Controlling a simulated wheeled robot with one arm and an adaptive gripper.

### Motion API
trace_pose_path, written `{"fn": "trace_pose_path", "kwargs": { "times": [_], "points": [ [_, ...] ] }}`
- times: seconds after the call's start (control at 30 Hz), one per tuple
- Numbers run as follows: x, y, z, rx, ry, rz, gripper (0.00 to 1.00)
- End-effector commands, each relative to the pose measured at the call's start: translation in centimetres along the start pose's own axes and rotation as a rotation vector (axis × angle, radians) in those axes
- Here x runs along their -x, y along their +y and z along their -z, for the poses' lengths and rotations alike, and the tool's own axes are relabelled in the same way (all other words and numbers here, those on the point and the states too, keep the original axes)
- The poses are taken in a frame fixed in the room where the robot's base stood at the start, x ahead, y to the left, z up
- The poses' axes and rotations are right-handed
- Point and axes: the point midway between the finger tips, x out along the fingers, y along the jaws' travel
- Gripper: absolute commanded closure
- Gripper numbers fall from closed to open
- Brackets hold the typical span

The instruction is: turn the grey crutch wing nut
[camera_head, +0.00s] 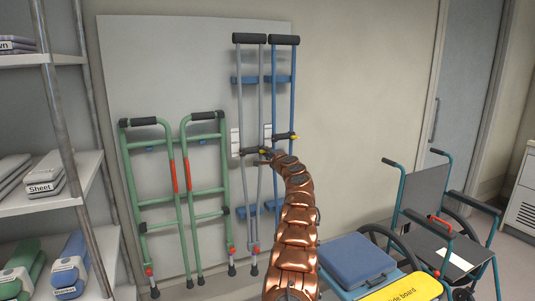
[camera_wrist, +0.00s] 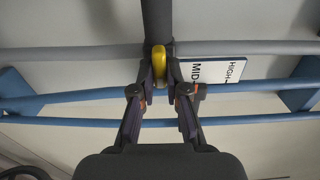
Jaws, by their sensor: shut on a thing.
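The grey crutch (camera_head: 241,100) stands upright against a pale board, left of a blue crutch (camera_head: 292,95). Its dark handgrip (camera_head: 250,150) has a yellow wing nut (camera_head: 263,151) at its right end. In the wrist view, the yellow wing nut (camera_wrist: 159,62) sits between the fingertips of my gripper (camera_wrist: 160,76), below the dark handgrip (camera_wrist: 157,22). My gripper is shut on it. In the head view, my gripper (camera_head: 266,159) is small and partly hidden by my arm. A white label (camera_wrist: 212,70) reading MID and HIGH lies right of the fingers.
The blue crutch's tubes (camera_wrist: 80,95) run close behind my fingers. A green walking frame (camera_head: 180,200) leans to the left, with shelves (camera_head: 50,200) beyond it. A blue-topped box (camera_head: 357,260) and a wheelchair (camera_head: 440,215) stand to the right. The wall between crutches and wheelchair is clear.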

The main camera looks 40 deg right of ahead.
Motion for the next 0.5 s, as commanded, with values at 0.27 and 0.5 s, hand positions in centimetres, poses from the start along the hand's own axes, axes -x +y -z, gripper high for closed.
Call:
{"fn": "trace_pose_path", "kwargs": {
  "times": [0.27, 0.5],
  "points": [
    [-0.16, -0.1, -0.47, 0.0, -0.006, 0.001, 0.61],
    [-0.07, -0.08, -0.2, 0.001, -0.003, 0.001, 0.61]
  ]
}}
